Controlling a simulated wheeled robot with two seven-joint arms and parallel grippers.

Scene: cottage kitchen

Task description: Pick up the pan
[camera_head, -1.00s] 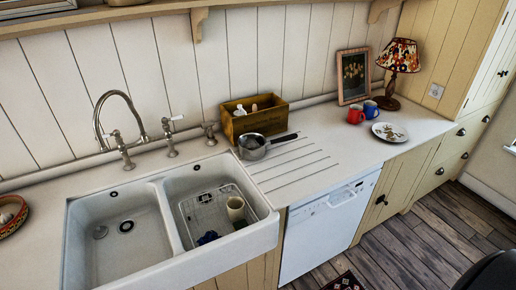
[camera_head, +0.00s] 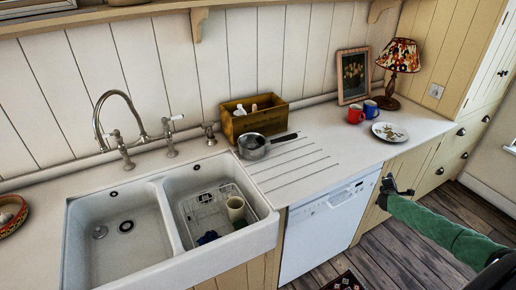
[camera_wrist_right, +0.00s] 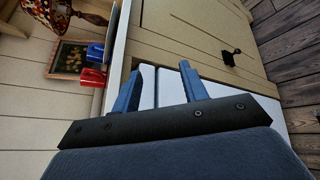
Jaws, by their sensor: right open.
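The pan (camera_head: 253,146) is a small grey metal pan with a dark handle pointing right. It sits on the counter just right of the sink, in front of a wooden box. My right gripper (camera_head: 388,186) is in front of the cabinet at the right, below the counter edge and well apart from the pan. In the right wrist view my right gripper (camera_wrist_right: 161,85) is open, with nothing between its two fingers. The pan does not show in that view. My left gripper is not in view.
The wooden box (camera_head: 240,121) holds small items behind the pan. A red mug (camera_head: 355,116), a blue mug (camera_head: 371,109), a plate (camera_head: 390,132), a lamp (camera_head: 398,62) and a picture frame (camera_head: 353,77) stand at the right.

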